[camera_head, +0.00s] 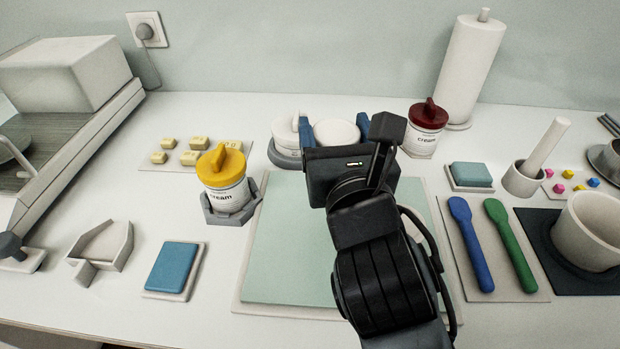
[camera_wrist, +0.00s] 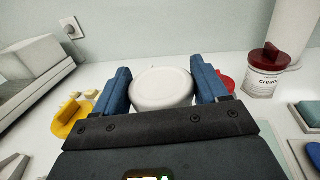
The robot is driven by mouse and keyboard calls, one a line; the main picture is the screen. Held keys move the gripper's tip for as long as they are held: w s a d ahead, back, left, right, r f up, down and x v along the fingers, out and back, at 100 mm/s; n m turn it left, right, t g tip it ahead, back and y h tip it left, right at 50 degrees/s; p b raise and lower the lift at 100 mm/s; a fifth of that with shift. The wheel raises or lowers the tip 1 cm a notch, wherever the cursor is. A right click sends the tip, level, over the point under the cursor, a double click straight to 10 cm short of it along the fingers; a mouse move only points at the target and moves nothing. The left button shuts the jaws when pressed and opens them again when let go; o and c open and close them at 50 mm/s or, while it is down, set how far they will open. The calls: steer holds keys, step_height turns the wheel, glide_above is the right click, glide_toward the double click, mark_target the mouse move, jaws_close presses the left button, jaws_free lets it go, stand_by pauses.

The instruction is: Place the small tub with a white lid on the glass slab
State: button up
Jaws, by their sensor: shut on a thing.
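The small tub's round white lid (camera_head: 336,133) shows between the blue fingers of my gripper (camera_head: 334,128), which is shut on it. In the wrist view the white lid (camera_wrist: 161,89) fills the gap between the fingers (camera_wrist: 163,92); the tub's body is hidden below. The pale green glass slab (camera_head: 285,255) lies flat on a light board in the middle of the table. The tub is at the slab's far side; I cannot tell whether it touches anything beneath. My arm covers part of the slab.
A yellow-lidded cream jar (camera_head: 224,180) stands in a grey holder left of the slab. A white item (camera_head: 285,135) on a grey base is close left of my gripper. A dark-red-lidded jar (camera_head: 425,128) stands to the right. The slab's left part is clear.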

steer(key=shift+s+a+f+b, duration=0.25)
steer(key=shift+a+f, duration=0.35)
steer(key=shift+f, duration=0.45)
steer(key=shift+s+a+f+b, duration=0.2)
steer(key=shift+a+f+b, duration=0.15)
steer(key=shift+a+f, duration=0.45)
steer(key=shift+s+a+f+b, duration=0.2)
steer(key=shift+a+f+b, duration=0.15)
steer(key=shift+f, duration=0.9)
steer(key=shift+f, duration=0.1)
steer(key=o, duration=1.1)
steer(key=s, duration=0.4)
steer(key=s+d, duration=0.1)
steer(key=s, duration=0.6)
steer(key=shift+s+d+b, duration=0.4)
